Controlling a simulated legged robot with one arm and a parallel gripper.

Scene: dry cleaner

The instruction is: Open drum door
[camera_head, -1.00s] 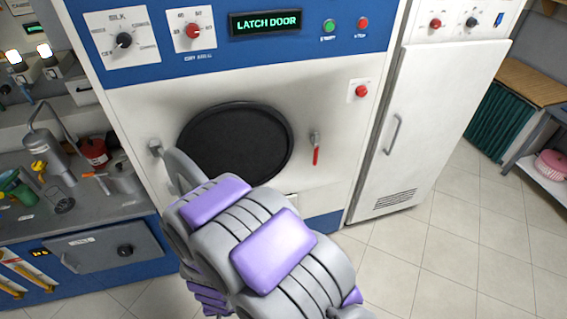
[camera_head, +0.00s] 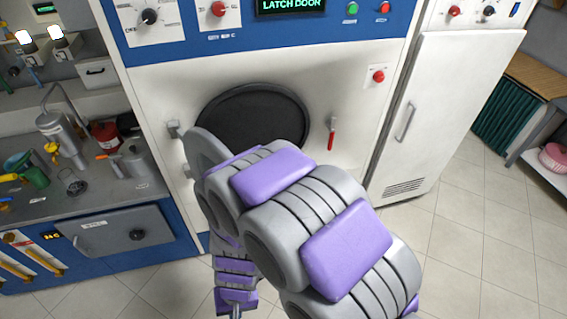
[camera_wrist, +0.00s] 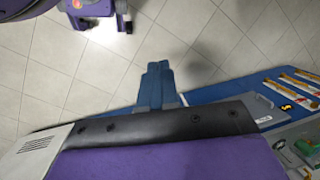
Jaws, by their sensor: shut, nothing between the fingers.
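The machine's round dark drum front (camera_head: 252,112) is in the middle of the head view, its lower part hidden behind my arm. A grey hinge bracket (camera_head: 174,130) is at its left and a red-handled latch (camera_head: 331,133) hangs down at its right. A grey rounded plate (camera_head: 208,148) stands out at the left, partly covered by my arm; I cannot tell whether it is the door swung outward. My gripper (camera_wrist: 157,88) points over the floor in the wrist view, fingers together and empty, apart from the latch and drum front.
The display (camera_head: 291,5) reads "LATCH DOOR". A white cabinet (camera_head: 450,100) stands to the right. A counter (camera_head: 110,190) with bottles and cans, and a grey drawer (camera_head: 118,230), is at the left. Tiled floor (camera_head: 470,260) is free at the right.

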